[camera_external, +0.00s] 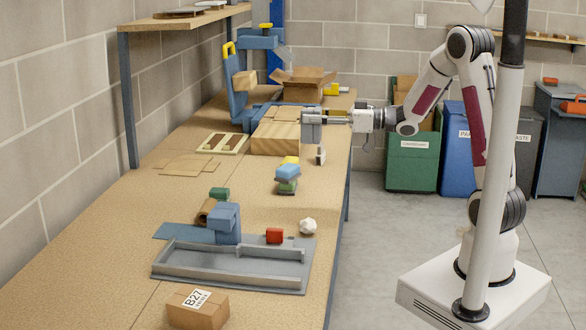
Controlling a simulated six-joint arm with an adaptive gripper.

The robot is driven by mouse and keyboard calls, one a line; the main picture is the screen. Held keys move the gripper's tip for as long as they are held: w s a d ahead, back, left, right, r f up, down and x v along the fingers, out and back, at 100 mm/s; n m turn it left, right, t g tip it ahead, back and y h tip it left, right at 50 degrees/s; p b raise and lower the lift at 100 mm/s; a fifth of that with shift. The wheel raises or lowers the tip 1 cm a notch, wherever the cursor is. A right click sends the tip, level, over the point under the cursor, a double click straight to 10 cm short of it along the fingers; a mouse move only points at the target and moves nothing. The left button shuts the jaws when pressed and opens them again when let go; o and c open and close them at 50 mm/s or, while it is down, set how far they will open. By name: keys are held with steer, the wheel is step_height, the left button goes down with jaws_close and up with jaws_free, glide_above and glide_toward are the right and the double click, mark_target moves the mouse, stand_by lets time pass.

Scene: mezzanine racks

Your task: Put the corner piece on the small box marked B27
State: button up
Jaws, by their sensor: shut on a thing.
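The small cardboard box marked B27 (198,309) sits at the near end of the workbench, its label facing up. My gripper (328,119) reaches in from the right over the far part of the bench. It is shut on a grey, angular piece (311,131), which looks like the corner piece. The fingertips are small here, and the exact grip is hard to make out.
A wooden block (275,139) and open carton (303,85) stand farther back. Bench space left of the tray is clear.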

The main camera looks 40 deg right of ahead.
steer(key=s+a+n+g+y, duration=0.2)
steer(key=s+a+n+g, duration=0.15)
steer(key=a, duration=1.25)
steer(key=s+a+n+g+y, duration=0.25)
steer(key=s+a, duration=0.25)
steer(key=a, duration=1.1)
steer(key=s+a+n+g, duration=0.3)
steer(key=s+a+g, duration=0.4)
steer(key=s+a, duration=1.35)
steer(key=shift+y, duration=0.25)
steer(key=shift+s+a+f, duration=0.1)
steer(key=shift+a+f, duration=0.1)
steer(key=shift+f, duration=1.05)
steer(key=shift+s+a+f, duration=0.1)
steer(key=shift+a+f, duration=0.05)
steer(key=shift+f, duration=1.1)
step_height(320, 180, down, 6)
steer(key=shift+f, duration=0.15)
